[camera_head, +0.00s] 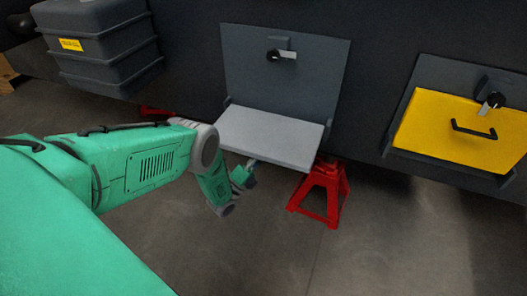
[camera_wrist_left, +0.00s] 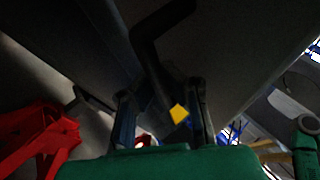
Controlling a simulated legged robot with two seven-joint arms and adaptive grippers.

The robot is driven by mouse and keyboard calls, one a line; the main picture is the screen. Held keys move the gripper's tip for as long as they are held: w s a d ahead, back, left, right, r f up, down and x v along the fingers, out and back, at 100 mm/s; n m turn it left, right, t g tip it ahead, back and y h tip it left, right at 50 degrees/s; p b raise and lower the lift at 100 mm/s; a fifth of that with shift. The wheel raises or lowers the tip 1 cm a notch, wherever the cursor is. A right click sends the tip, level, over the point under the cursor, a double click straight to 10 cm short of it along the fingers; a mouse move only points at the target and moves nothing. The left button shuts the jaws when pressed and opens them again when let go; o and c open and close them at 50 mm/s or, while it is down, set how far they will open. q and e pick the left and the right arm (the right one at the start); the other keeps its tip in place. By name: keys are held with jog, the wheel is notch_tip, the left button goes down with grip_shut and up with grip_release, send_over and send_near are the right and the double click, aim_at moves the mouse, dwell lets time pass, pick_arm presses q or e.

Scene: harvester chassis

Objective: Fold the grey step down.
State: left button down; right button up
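The grey step (camera_head: 268,137) lies about level, sticking out from the foot of its dark grey back panel (camera_head: 285,85). A latch with a light lever (camera_head: 282,54) is at the top of that panel. My left gripper (camera_head: 244,176) is just below the step's front edge, partly hidden by my arm. In the left wrist view my left gripper's fingers (camera_wrist_left: 161,112) stand apart. A bent black bar (camera_wrist_left: 150,52) runs down towards the gap between them; contact cannot be told. My right gripper is not in view.
A red stand (camera_head: 322,190) is on the floor right of my left gripper, and also shows in the left wrist view (camera_wrist_left: 38,138). A yellow panel with a black handle (camera_head: 465,132) is at the right. Grey stacked boxes (camera_head: 100,45) are at the left. The front floor is clear.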

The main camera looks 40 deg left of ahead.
pick_arm(q)
jog(key=shift+s+a+f, duration=0.2)
jog(key=shift+s+f, duration=0.15)
jog(key=shift+f, duration=0.15)
jog(key=c, duration=1.6)
grip_release()
jog(key=shift+c, duration=0.2)
jog(key=shift+o, duration=0.2)
jog(key=shift+a, duration=0.1)
jog(key=shift+w, duration=0.1)
jog(key=v, duration=1.2)
